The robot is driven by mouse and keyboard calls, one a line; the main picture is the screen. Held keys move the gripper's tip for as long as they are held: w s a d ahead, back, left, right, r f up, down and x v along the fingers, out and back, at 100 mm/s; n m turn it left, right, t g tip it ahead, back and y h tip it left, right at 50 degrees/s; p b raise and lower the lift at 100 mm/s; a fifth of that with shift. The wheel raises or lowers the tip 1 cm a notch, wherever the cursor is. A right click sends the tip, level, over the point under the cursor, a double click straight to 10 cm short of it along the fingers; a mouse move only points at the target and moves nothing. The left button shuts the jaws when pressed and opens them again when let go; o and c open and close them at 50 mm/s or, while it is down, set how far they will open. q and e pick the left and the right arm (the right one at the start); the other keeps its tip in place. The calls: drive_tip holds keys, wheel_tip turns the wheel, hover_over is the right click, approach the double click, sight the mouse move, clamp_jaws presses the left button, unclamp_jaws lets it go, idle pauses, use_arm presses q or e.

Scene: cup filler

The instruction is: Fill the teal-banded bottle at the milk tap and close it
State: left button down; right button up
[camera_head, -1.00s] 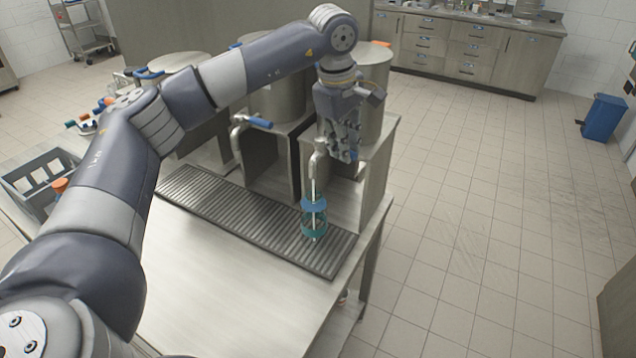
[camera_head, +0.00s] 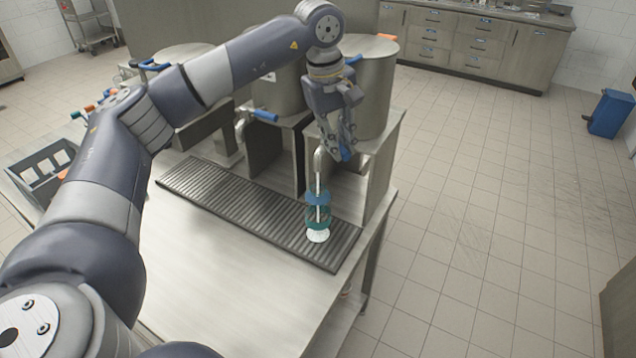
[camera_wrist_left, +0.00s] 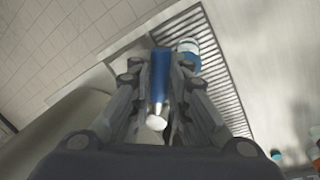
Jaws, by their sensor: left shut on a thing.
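The teal-banded bottle (camera_head: 318,222) stands upright on the drip grate under the right-hand tap (camera_head: 319,158). It is clear, with a blue ring at its neck and white liquid at its bottom. A thin white stream runs from the spout into it. My left gripper (camera_head: 346,150) is above and behind the spout, shut on the tap's blue handle (camera_wrist_left: 160,72), which lies between its fingers in the wrist view. The bottle's top (camera_wrist_left: 190,50) shows beside the fingers there. My right gripper is not in view. I cannot make out the bottle's cap.
The ribbed drip grate (camera_head: 225,205) runs along the steel table (camera_head: 210,270). Another tap with a blue handle (camera_head: 262,115) is left of my gripper. A grey crate (camera_head: 42,172) and small coloured items (camera_head: 90,107) are at the left. The table's front is clear.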

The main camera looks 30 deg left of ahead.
use_arm(q)
drive_tip(key=shift+r, duration=0.1)
drive_tip(key=m, duration=0.1)
drive_tip(key=s+a+m, duration=0.1)
drive_tip(key=m, duration=0.1)
drive_tip(key=shift+s+a, duration=0.2)
drive_tip(key=shift+a+m+h+p, duration=0.1)
drive_tip(key=shift+m+h+p, duration=0.2)
drive_tip(key=shift+s+a+m+g, duration=0.35)
drive_tip(key=shift+a+m, duration=0.15)
drive_tip(key=shift+m, duration=0.6)
idle(6.0)
